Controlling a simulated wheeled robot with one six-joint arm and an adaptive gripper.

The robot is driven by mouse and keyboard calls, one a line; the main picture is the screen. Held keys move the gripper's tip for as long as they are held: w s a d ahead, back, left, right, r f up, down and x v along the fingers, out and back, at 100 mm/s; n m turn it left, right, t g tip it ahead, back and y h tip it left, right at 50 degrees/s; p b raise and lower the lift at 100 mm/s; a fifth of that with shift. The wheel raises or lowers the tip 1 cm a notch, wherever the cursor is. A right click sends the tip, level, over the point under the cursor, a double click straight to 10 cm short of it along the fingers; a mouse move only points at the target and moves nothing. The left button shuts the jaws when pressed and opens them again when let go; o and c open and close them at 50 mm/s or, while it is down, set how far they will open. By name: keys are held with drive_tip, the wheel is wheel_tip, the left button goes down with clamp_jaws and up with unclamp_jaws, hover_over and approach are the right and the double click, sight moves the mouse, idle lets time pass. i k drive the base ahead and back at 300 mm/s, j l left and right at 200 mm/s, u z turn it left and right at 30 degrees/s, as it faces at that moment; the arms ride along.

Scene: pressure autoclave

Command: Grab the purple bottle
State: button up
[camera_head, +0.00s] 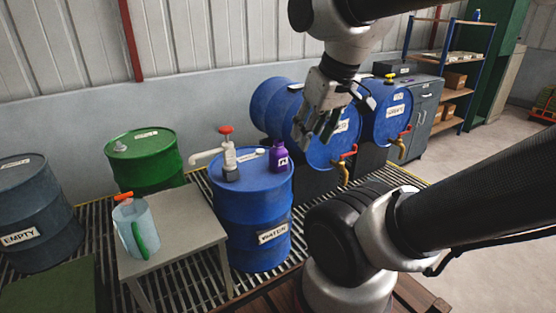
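The purple bottle (279,156) stands upright on top of the blue WATER drum (253,222), near the right edge of its lid. It has a dark cap and a small white label. My gripper (318,133) hangs above and to the right of the bottle in the picture, pointing down. Its fingers look apart, with nothing between them. It is not touching the bottle.
A tap pump (228,158) stands on the same drum, left of the bottle. Blue drums with red-handled taps (345,165) lie behind on the right. A grey table (180,240) holds a light blue jug (136,228). A green drum (145,160) stands behind.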

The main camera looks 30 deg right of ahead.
sight(279, 155)
drive_tip(key=l, duration=0.8)
drive_tip(key=k+l, duration=0.15)
drive_tip(key=l, duration=1.45)
drive_tip(key=i+l, duration=0.2)
drive_tip(key=u, duration=0.05)
